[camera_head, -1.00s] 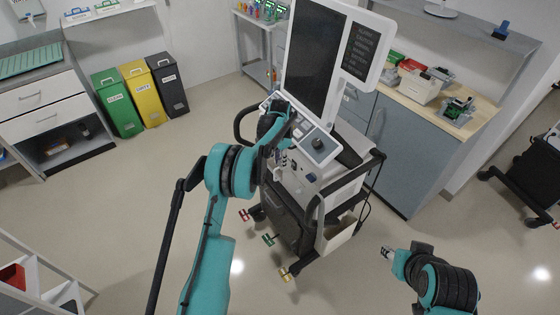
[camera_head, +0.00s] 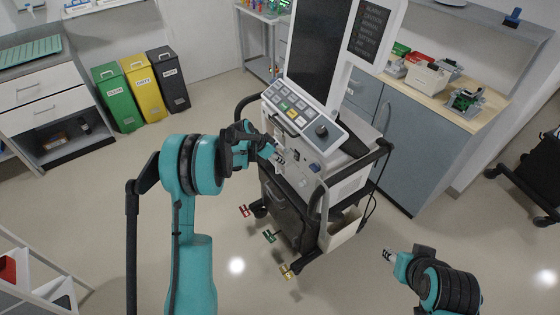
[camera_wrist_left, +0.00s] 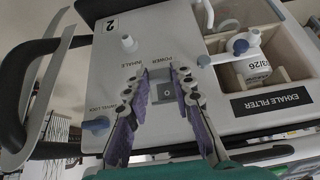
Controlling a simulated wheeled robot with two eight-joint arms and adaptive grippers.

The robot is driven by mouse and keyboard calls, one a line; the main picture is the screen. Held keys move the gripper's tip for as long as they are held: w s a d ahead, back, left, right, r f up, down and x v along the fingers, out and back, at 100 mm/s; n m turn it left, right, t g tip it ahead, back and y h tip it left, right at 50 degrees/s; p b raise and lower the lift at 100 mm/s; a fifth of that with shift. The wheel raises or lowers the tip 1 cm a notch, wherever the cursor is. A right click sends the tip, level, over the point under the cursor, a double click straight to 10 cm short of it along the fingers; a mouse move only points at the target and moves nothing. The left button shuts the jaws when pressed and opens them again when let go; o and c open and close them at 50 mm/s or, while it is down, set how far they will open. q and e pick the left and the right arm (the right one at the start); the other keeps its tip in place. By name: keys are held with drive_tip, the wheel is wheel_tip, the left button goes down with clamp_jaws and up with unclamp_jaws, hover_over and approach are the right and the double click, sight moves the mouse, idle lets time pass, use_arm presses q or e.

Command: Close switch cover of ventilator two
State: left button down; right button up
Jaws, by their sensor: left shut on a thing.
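Ventilator two (camera_head: 285,200) stands in the middle of the head view; its label 2 (camera_wrist_left: 110,24) shows in the left wrist view. My left gripper (camera_head: 277,153) is at its front, below the keypad. In the left wrist view the purple-padded fingers (camera_wrist_left: 160,76) straddle the grey switch cover (camera_wrist_left: 160,74) beside the POWER label, shut on it. A dark switch part (camera_wrist_left: 167,91) shows between the fingers. How far the cover is tilted I cannot tell. My right gripper (camera_head: 388,255) is away from the ventilator at lower right; its fingers are too small to judge.
The keypad (camera_head: 293,107) and screen (camera_head: 318,42) overhang the panel. A blue knob (camera_wrist_left: 97,125), a white port (camera_wrist_left: 128,43) and an exhale filter bay (camera_wrist_left: 262,65) surround the switch. A counter (camera_head: 420,95) stands behind.

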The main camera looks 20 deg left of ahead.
use_arm(q)
wheel_tip(320, 180, down, 6)
drive_tip(key=w+d+t+h+b, duration=0.2)
drive_tip(key=t+h+b, duration=0.6)
drive_tip(key=b, duration=0.3)
drive_tip(key=shift+w+f+t, duration=0.25)
drive_tip(key=shift+w+t, duration=0.05)
drive_tip(key=shift+t, duration=0.5)
drive_tip(key=shift+d, duration=0.15)
drive_tip(key=c, duration=1.3)
unclamp_jaws()
drive_tip(key=v, duration=1.2)
drive_tip(key=shift+f, duration=0.2)
